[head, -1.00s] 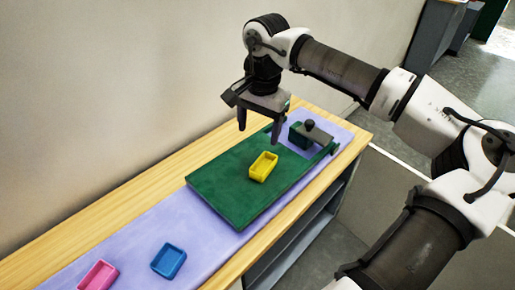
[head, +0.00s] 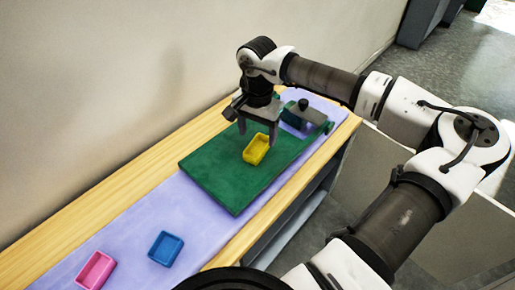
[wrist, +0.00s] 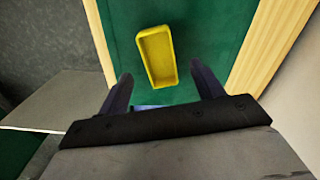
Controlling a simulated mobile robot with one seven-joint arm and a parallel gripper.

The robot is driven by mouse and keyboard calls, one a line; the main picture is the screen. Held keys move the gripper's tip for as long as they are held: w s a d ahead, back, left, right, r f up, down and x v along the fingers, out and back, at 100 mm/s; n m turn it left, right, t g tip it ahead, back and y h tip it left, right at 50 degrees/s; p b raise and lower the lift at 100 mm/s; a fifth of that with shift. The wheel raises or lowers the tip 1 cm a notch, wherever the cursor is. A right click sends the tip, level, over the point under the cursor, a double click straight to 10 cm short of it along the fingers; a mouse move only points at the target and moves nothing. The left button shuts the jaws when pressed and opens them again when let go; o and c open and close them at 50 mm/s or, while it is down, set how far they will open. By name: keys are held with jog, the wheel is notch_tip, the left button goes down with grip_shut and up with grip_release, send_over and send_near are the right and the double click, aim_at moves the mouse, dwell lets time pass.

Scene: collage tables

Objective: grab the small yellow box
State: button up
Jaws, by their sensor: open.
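The small yellow box (head: 256,149) is an open-topped tray lying on a green board (head: 215,178). In the wrist view the yellow box (wrist: 158,56) lies on the green surface just ahead of and between the fingertips. My gripper (head: 258,138) is open and empty, its fingers pointing down close to the box, at its far side. In the wrist view my gripper's two fingers (wrist: 162,84) are spread wider than the box. How high the fingertips are above the board I cannot tell exactly.
A blue box (head: 166,248) and a pink box (head: 95,270) lie on the lilac mat (head: 200,222) at the near left. A dark green block with a black knob (head: 303,104) stands at the board's far end. A wall runs along the table's left side.

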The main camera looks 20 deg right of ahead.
aim_at(258, 151)
jog(key=shift+d+f, duration=0.1)
jog(key=shift+f, duration=1.9)
jog(key=c, duration=1)
